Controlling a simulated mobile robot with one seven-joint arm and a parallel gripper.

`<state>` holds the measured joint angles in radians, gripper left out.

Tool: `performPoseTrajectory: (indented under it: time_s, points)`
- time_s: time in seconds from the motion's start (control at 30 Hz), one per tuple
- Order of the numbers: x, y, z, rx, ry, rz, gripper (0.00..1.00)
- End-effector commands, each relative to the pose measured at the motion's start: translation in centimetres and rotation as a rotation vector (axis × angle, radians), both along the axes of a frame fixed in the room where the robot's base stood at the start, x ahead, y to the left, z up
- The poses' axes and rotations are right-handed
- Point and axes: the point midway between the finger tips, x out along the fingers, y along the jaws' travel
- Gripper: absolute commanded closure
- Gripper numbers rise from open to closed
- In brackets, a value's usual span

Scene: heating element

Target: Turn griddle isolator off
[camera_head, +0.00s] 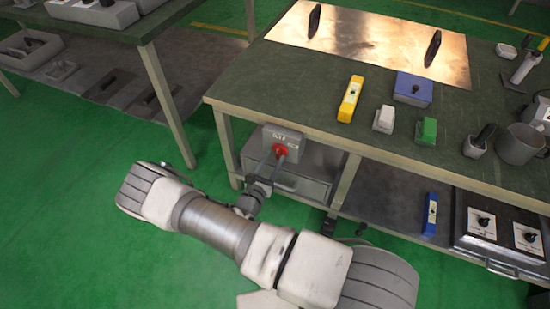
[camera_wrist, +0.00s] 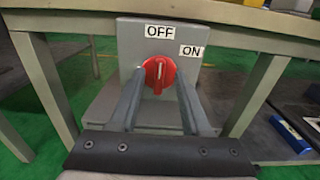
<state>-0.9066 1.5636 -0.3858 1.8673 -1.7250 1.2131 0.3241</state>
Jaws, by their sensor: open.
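The griddle isolator is a grey box (camera_head: 283,135) under the front edge of the green-topped table; it also fills the middle of the wrist view (camera_wrist: 128,45). Its red rotary knob (camera_wrist: 159,76) shows in the head view too (camera_head: 280,150). An OFF label (camera_wrist: 160,31) sits straight above the knob and an ON label (camera_wrist: 191,50) to its upper right. The knob's ridge looks near vertical, its white mark towards OFF. My gripper (camera_wrist: 160,92) is open, one finger either side of the knob; I cannot tell whether they touch it.
The table (camera_head: 235,92) overhangs the isolator, with table legs (camera_wrist: 45,85) on either side. A black-knobbed panel (camera_head: 505,230) and a blue box (camera_head: 430,214) are on the lower shelf.

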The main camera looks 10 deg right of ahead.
Motion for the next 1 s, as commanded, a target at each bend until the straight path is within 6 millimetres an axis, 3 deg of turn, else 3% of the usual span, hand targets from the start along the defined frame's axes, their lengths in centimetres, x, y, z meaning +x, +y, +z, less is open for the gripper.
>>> performPoseTrajectory:
  time_s: [0.2, 0.47, 0.5, 0.77, 1.0]
  points:
    - [1.5, -1.0, 0.0, 0.001, -0.001, 0.000, 0.53]
    - [1.6, -1.1, 0.0, 0.000, 0.000, 0.000, 0.53]
    - [1.6, -1.1, 0.0, 0.000, 0.000, 0.000, 0.54]
    - [1.6, -1.1, 0.0, 0.000, 0.000, 0.000, 1.00]
    - [1.5, -1.1, 0.0, 0.000, 0.000, 0.000, 1.00]
